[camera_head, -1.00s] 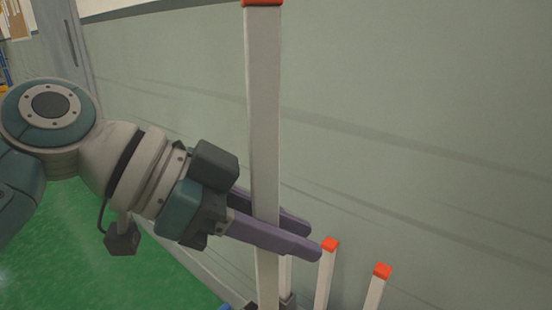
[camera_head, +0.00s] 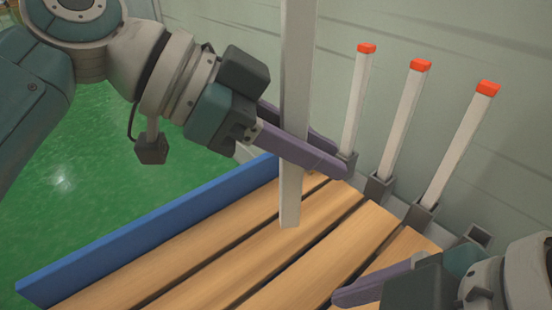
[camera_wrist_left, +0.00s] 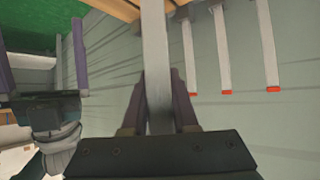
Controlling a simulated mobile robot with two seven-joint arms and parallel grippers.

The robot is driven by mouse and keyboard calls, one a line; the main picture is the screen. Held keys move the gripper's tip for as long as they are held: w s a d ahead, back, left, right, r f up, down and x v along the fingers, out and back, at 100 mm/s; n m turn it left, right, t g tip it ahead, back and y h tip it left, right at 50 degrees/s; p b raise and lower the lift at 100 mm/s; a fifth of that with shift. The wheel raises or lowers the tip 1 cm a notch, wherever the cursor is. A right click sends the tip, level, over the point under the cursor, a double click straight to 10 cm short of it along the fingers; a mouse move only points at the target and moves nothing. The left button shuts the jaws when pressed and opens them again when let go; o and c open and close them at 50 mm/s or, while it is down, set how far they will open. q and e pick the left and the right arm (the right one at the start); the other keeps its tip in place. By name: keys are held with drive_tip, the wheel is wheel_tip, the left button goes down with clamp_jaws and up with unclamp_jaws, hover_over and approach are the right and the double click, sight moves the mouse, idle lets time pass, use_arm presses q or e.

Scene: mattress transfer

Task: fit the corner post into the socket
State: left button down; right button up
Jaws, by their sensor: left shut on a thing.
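A pale grey corner post (camera_head: 298,70) stands about upright in my left gripper (camera_head: 328,157), whose purple fingers are shut around it. Its lower end shows in front of the wooden slats; I cannot tell whether it touches them. The post also runs up the middle of the left wrist view (camera_wrist_left: 156,55), between the fingers. A grey square socket (camera_head: 480,236) with an open, empty top is at the right, beyond the slats and apart from the post. My right gripper (camera_head: 348,292) is partly seen at the lower right; its two fingers stand apart in the left wrist view (camera_wrist_left: 68,35).
Three pale posts with orange caps (camera_head: 405,115) stand in grey sockets along the wall, between the held post and the empty socket. Wooden slats (camera_head: 215,265) and a blue side board (camera_head: 150,235) lie below. Green floor (camera_head: 80,190) is clear at left.

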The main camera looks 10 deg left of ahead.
sight(309, 82)
use_arm(q)
wheel_tip(309, 82, down, 6)
drive_tip(key=b, duration=0.4)
drive_tip(key=shift+b, duration=0.3)
use_arm(e)
drive_tip(key=x, duration=0.5)
